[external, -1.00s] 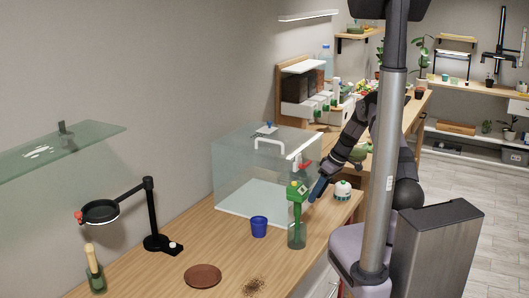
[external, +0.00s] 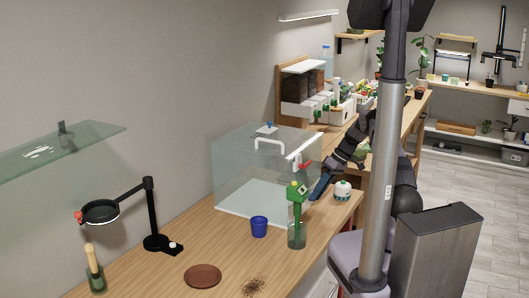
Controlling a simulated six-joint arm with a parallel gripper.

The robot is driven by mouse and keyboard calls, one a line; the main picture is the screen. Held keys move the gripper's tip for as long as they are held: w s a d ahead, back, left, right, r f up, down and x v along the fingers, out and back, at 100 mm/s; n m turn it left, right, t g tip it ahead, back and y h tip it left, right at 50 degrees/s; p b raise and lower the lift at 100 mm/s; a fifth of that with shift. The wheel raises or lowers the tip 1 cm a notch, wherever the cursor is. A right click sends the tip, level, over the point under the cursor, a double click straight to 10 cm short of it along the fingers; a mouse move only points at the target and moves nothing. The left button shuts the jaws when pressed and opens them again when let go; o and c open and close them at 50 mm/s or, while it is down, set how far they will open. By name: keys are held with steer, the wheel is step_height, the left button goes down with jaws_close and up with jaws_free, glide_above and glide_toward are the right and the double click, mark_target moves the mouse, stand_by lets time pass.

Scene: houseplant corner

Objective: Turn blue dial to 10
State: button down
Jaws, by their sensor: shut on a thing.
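My gripper (external: 317,192) is low beside the case's right end, well apart from that knob. It points down and to the left, behind the green-topped tool in the glass jar. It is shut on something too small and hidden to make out.
A green tool in a glass jar (external: 297,236) and a white round pot (external: 342,190) stand close to my gripper. A red handle (external: 304,165) is at the case's right end. A blue cup (external: 259,226) stands in front.

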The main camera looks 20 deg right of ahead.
steer(key=shift+w+d+f+g+y+b, duration=0.1)
steer(key=shift+d+f+g+y+b, duration=0.05)
steer(key=shift+g+y+b, duration=0.3)
steer(key=shift+w+f+m+g+y+b, duration=0.15)
steer(key=shift+m+g+y+b, duration=0.25)
steer(key=shift+b, duration=1.1)
steer(key=shift+d+r+y+b, duration=0.1)
steer(key=shift+r+y+b, duration=0.1)
steer(key=shift+y+b, duration=0.3)
steer(key=c, duration=1.5)
jaws_free()
steer(key=shift+r, duration=0.55)
step_height(320, 180, up, 9)
steer(key=p, duration=0.5)
